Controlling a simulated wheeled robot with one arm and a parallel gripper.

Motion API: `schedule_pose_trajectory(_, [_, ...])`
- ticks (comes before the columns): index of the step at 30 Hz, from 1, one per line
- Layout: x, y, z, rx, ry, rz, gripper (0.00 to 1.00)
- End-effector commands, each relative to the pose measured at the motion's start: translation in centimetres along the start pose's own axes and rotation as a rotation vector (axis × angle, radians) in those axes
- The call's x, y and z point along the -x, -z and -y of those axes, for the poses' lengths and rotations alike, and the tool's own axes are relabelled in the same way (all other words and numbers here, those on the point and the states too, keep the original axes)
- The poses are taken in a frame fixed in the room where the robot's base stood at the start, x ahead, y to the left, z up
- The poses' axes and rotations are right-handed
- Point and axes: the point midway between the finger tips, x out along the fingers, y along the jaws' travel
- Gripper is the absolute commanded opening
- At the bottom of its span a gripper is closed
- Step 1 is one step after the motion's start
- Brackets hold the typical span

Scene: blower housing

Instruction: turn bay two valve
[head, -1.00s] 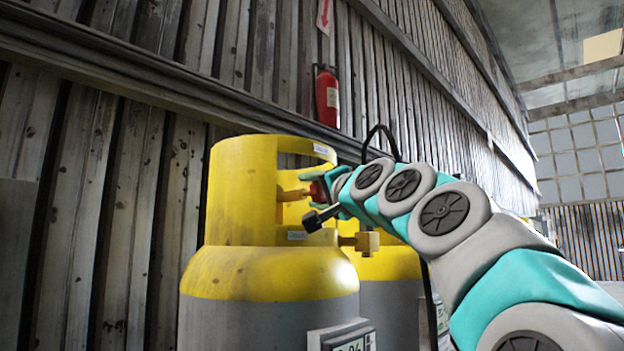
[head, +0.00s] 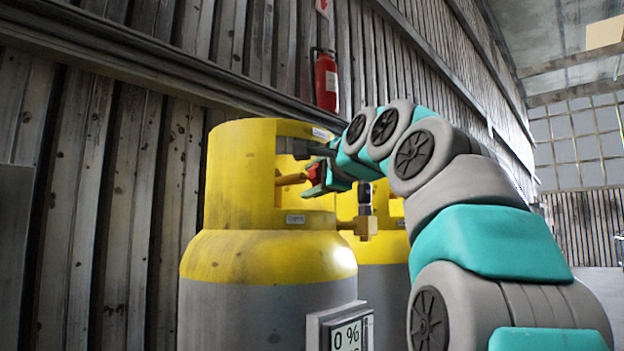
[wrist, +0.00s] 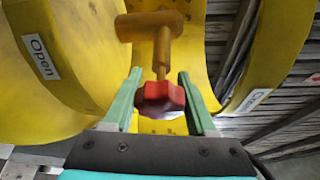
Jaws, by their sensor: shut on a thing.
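A grey cylinder with a yellow top and collar (head: 240,180) stands at the middle left in the head view. Inside its collar opening, a brass valve stem (head: 290,180) carries a red knob (head: 314,173). The wrist view shows the red knob (wrist: 160,97) straight ahead on the brass stem (wrist: 160,50). My gripper (wrist: 160,75) has one green finger on each side of the knob and is shut on it. It comes in from the right in the head view (head: 316,172). An "Open" label (wrist: 40,57) is on the collar at left. No bay number is readable.
A second yellow-topped cylinder (head: 385,262) with a brass fitting (head: 360,225) stands close behind on the right. A display (head: 347,336) on the front cylinder reads 0 %. A ribbed wall (head: 120,200) with a red extinguisher (head: 326,80) runs behind.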

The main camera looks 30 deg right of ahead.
Motion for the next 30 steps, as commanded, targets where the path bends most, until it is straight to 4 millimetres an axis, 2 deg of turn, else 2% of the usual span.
schedule_pose_trajectory(17, [-0.01, 0.09, -0.11, -0.030, -0.014, -0.001, 0.01])
schedule_pose_trajectory(18, [-0.02, 0.09, -0.11, -0.030, -0.014, -0.001, 0.60])
schedule_pose_trajectory(25, [-0.02, 0.04, -0.09, -0.029, -0.013, 0.000, 0.86])
schedule_pose_trajectory(30, [-0.02, 0.03, -0.08, -0.028, -0.013, 0.000, 0.87])
